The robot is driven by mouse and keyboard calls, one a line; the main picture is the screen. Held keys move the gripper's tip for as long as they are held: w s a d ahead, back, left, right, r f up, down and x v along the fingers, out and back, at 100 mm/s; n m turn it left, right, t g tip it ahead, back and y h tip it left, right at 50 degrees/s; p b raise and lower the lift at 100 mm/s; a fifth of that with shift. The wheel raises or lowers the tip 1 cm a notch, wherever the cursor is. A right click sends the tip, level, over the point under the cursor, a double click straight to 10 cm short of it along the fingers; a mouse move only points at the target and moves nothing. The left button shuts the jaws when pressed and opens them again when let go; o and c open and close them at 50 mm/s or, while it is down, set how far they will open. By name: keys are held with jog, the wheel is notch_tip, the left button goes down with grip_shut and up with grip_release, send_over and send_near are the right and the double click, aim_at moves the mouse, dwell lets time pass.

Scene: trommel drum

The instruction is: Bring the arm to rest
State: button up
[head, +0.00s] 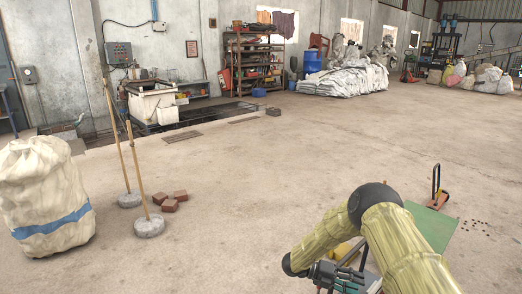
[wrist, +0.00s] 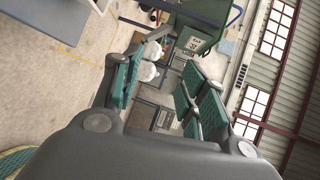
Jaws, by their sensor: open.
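My arm, in a yellow ribbed sleeve with dark joints, rises from the lower right of the head view and bends down to the left. My gripper (head: 338,274) is low at the bottom edge there, partly cut off and near a green surface. In the wrist view my gripper (wrist: 160,85) shows its two green-padded fingers spread well apart. Nothing is held between them.
A white sack (head: 40,190), weighted poles (head: 149,226) and bricks (head: 170,204) are at left. The middle floor is clear.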

jog(key=s+f+n+t+y+b, duration=0.2)
jog(key=s+f+n+t+b, duration=0.1)
jog(key=f+n+t, duration=1)
jog(key=s+a+f+n+g+y+b, duration=0.1)
jog(key=s+a+f+n+y+b, duration=0.2)
jog(key=s+f+n+y, duration=0.7)
jog(key=s+a+f+n+g+y+b, duration=0.1)
jog(key=s+a+n+g, duration=0.1)
jog(key=s+n, duration=0.6)
jog(key=s+a+f+n+g+y+b, duration=0.1)
jog(key=s+a+n+g, duration=0.15)
jog(key=s, duration=0.85)
jog(key=s+a+r+n+g+y+b, duration=0.1)
jog(key=s+n+g, duration=0.15)
jog(key=s, duration=0.45)
jog(key=s+a+r+n+g+y, duration=0.1)
jog(key=s+r+n, duration=0.15)
jog(key=s, duration=0.45)
notch_tip(320, 180, up, 26)
jog(key=p, duration=2.6)
jog(key=shift+a+h+p, duration=0.2)
jog(key=shift+h+p, duration=0.1)
jog(key=shift+p, duration=0.05)
